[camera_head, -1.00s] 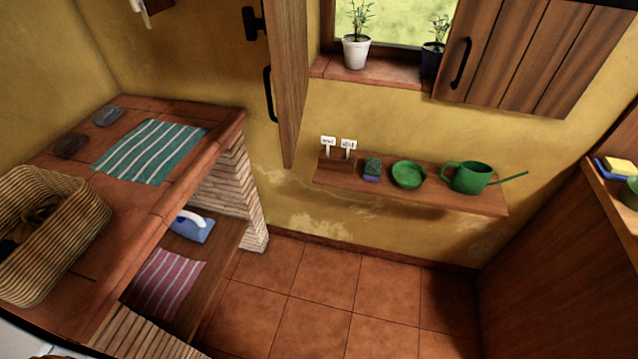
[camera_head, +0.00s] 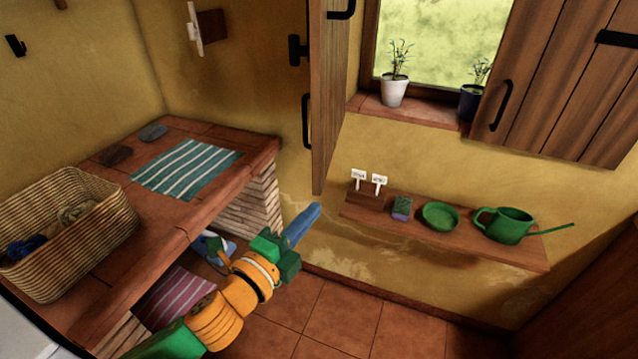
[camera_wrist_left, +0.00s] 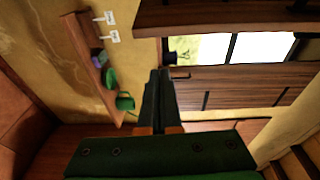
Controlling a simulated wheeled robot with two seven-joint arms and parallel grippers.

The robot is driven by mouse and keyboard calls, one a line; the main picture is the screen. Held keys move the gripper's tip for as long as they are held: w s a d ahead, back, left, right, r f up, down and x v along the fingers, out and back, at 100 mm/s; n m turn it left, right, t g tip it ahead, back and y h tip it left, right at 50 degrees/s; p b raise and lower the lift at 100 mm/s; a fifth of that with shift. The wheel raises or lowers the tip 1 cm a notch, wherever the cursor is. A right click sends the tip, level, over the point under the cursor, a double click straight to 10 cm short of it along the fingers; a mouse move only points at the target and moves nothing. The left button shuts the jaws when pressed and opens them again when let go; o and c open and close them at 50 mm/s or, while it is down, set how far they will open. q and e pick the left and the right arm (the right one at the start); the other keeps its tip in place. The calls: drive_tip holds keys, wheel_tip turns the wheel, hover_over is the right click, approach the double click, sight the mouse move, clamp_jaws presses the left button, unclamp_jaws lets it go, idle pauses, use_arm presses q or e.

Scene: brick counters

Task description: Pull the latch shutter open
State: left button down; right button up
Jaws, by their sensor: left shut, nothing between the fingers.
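The window has two wooden shutters. The left shutter (camera_head: 328,90) stands swung out into the room, nearly edge-on, with dark handles on it. The right shutter (camera_head: 562,75) covers the right part of the window and has a black pull handle (camera_head: 501,105). It also shows in the left wrist view (camera_wrist_left: 225,88). My left gripper (camera_head: 303,222) is below the left shutter's lower edge, apart from both shutters. In the left wrist view its fingers (camera_wrist_left: 158,95) are together with nothing between them. My right gripper is not in view.
A wall shelf (camera_head: 450,242) below the window holds a green watering can (camera_head: 507,225), a green bowl (camera_head: 440,215) and small labels. Potted plants (camera_head: 394,90) stand on the sill. A brick counter (camera_head: 110,205) with a basket (camera_head: 65,235) is at left.

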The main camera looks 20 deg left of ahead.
sight(318, 179)
use_arm(q)
drive_tip(key=w+p, duration=0.1)
drive_tip(key=w, duration=0.2)
drive_tip(key=w+p, duration=0.1)
drive_tip(key=w, duration=0.2)
drive_tip(key=w+a+r+p, duration=0.1)
drive_tip(key=w, duration=0.1)
drive_tip(key=shift+w+r+p, duration=0.1)
drive_tip(key=shift+w+p, duration=0.2)
drive_tip(key=shift+w, duration=0.1)
drive_tip(key=shift+s+a, duration=0.1)
drive_tip(key=shift+a, duration=0.2)
